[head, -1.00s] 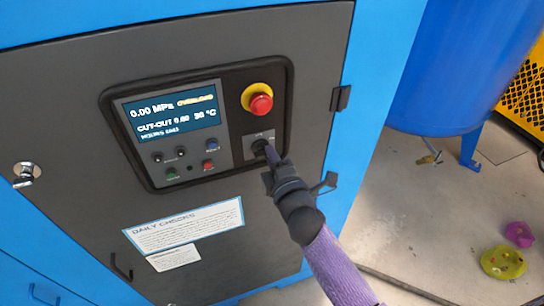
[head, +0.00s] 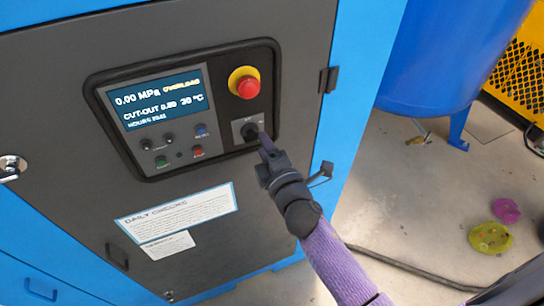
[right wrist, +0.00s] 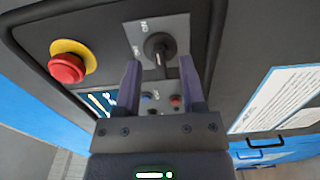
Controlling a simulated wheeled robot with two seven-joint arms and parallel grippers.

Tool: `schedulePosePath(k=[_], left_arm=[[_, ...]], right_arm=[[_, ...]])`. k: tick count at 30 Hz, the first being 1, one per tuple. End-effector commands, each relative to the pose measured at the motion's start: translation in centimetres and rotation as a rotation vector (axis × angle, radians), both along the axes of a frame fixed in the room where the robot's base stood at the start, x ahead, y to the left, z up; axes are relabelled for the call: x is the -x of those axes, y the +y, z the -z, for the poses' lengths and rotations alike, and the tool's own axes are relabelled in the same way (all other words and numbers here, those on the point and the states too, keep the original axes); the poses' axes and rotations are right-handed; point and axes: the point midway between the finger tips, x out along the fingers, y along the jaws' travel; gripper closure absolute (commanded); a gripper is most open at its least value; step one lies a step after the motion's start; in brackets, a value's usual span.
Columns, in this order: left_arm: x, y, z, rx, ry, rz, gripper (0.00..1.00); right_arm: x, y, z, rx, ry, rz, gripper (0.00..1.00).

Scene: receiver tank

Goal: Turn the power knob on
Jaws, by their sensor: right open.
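The black power knob (head: 249,131) sits on a light grey plate below the red emergency button, on the panel of the dark cabinet door. In the right wrist view the knob (right wrist: 159,47) shows ahead of and between my fingers, with a pale mark on its face. My right gripper (head: 264,145) is just right of and below the knob in the head view. Its two fingers stand apart in the right wrist view (right wrist: 161,78), with nothing between them; they look clear of the knob. My left gripper is not in view.
The red emergency button (head: 247,87) on its yellow collar sticks out above the knob. A lit display (head: 155,97) reads 0.00 MPa and OVERLOAD. Small buttons lie below it. A door latch (head: 320,174) juts out right of my gripper. A blue tank (head: 450,60) stands at right.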

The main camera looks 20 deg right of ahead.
Motion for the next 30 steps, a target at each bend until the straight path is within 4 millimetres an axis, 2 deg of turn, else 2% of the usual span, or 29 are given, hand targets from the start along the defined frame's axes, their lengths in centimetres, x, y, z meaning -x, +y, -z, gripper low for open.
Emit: schedulePosePath(k=[6,9,13,25,26,28,29,30], left_arm=[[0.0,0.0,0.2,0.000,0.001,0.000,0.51],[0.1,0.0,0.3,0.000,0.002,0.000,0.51],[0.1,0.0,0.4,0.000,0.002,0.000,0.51],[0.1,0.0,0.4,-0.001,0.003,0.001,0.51],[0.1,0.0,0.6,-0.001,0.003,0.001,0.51],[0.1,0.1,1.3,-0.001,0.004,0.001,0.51],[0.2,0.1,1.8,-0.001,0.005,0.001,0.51],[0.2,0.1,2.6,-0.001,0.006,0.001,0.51]], right_arm=[[5.4,-0.2,0.2,-0.002,0.004,0.001,0.49],[7.0,-0.2,0.1,-0.003,0.002,0.001,0.49],[7.8,-0.3,0.0,-0.001,0.001,0.001,0.49],[7.8,-0.3,0.2,-0.003,0.004,0.000,0.49],[7.8,-0.3,0.7,-0.012,0.015,0.000,0.49],[7.9,-0.2,3.9,-0.066,0.083,0.001,0.49],[8.1,-0.2,6.2,-0.106,0.133,0.004,0.49],[8.6,-0.1,9.9,-0.175,0.217,0.015,0.49]])
